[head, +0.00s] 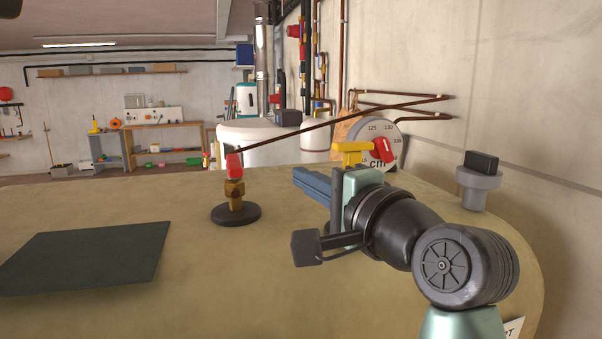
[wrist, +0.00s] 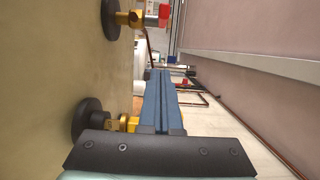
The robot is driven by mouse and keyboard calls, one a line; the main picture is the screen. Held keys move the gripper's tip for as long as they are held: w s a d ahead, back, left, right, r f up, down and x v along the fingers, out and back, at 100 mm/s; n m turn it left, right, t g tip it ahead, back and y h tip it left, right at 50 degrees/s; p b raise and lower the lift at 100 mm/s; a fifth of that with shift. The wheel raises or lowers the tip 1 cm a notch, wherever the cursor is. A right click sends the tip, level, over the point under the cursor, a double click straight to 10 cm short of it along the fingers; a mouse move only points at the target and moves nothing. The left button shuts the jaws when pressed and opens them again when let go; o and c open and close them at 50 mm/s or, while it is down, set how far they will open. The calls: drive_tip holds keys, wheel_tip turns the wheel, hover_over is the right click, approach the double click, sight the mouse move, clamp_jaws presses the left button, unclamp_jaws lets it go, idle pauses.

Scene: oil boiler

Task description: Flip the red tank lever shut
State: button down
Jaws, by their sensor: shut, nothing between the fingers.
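A brass fitting (head: 235,194) stands on a black round base on the tan tank top (head: 120,205), left of centre in the head view. A red part (head: 235,166), apparently the lever, points upward at its top. In the wrist view the red part (wrist: 163,15) is at the top, beyond the brass fitting (wrist: 124,18). My gripper (head: 298,179) has its blue fingers together and empty. It is to the right of the red part and apart from it. The fingers also show in the wrist view (wrist: 159,74).
A yellow handle (head: 352,148) and a round dial with a red piece (head: 382,150) are close behind my gripper. A thin pipe (head: 330,122) slants right from near the red part. A grey capped fitting (head: 479,185) stands at right. A dark flat panel (head: 85,258) is at left.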

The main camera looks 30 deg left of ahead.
sight(234, 172)
drive_tip(key=a+p, duration=0.4)
drive_tip(key=a, duration=0.5)
drive_tip(key=shift+p, duration=0.35)
drive_tip(key=shift+w+t, duration=0.1)
drive_tip(key=shift+t, duration=0.2)
drive_tip(key=shift+a+m, duration=0.1)
drive_tip(key=shift+m, duration=0.2)
